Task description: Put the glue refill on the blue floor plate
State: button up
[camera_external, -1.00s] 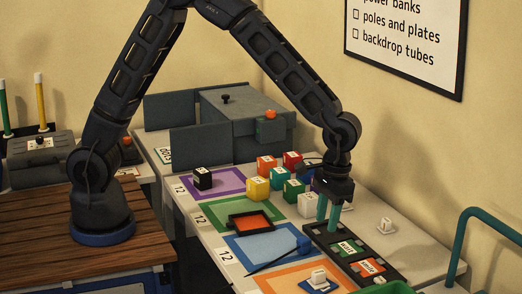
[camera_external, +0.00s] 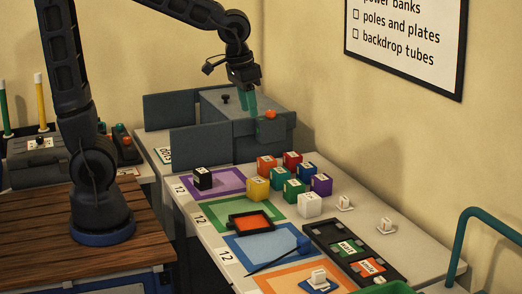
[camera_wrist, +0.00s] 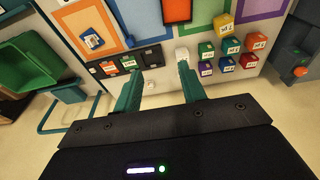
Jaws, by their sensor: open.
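A blue-bordered mat (camera_external: 243,262) lies mid-bench. A small blue plate (camera_external: 305,286) carrying a white piece (camera_external: 318,275) sits on the orange mat; I cannot tell which is the floor plate.
The grey box (camera_external: 240,103) has an orange knob (camera_external: 271,114). A black tray (camera_external: 316,229) holds green and orange pieces. An orange tray (camera_external: 250,221) sits on the green mat (camera_external: 209,213). Small white pieces (camera_external: 344,202) stand at right. A teal rail (camera_external: 461,232) borders the right.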

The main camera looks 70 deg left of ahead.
jog(key=s+a+r+t, duration=0.2)
jog(key=s+a, duration=1.1)
jog(key=s, duration=0.3)
jog(key=shift+s+r+t, duration=0.2)
jog(key=shift+r+t, duration=0.1)
